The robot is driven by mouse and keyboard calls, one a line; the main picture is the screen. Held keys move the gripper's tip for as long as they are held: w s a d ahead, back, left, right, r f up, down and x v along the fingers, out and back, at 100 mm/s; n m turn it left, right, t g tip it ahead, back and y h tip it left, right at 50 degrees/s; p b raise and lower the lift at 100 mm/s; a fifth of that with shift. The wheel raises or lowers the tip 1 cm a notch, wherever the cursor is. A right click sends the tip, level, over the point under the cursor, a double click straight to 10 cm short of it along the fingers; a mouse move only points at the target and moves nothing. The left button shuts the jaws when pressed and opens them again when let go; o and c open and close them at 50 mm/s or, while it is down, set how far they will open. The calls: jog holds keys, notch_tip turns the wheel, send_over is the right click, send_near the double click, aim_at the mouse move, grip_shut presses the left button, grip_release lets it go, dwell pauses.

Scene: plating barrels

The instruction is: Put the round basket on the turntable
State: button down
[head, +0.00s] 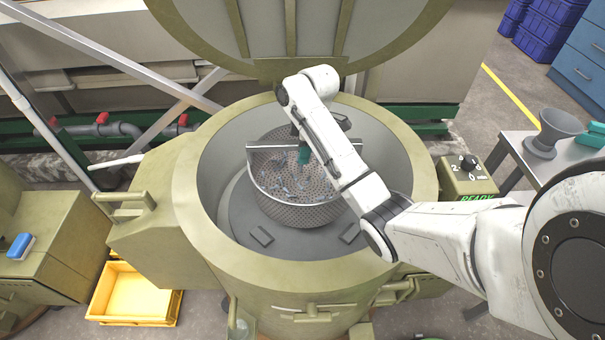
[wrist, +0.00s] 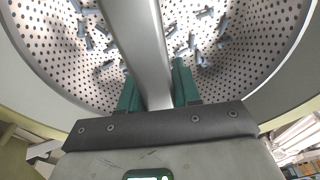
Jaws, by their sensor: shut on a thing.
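The round basket (head: 298,214) is a perforated metal bowl with small metal parts inside and a flat bar handle (wrist: 148,45) across its top. It is inside the open drum, over the grey turntable (head: 242,218), and looks about level. I cannot tell whether its base touches the turntable. My gripper (head: 304,153) reaches down into the drum and is shut on the bar handle. In the wrist view its green fingers (wrist: 156,88) stand on either side of the bar, with the basket's holed wall (wrist: 50,55) behind.
The olive drum rim (head: 186,205) surrounds the basket, and the raised lid (head: 300,30) stands behind. Raised blocks (head: 262,237) show on the turntable. A control box (head: 466,178) reading READY is at the right. A yellow crate (head: 130,297) is on the floor at left.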

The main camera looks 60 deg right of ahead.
jog(key=shift+f, duration=4.2)
jog(key=c, duration=0.8)
grip_release()
jog(key=shift+f, duration=0.1)
jog(key=r, duration=0.4)
jog(key=s+r, duration=0.1)
jog(key=r, duration=0.3)
jog(key=d+r+p, duration=0.1)
jog(key=r, duration=0.3)
jog(key=shift+s+r, duration=0.1)
jog(key=shift+s, duration=0.2)
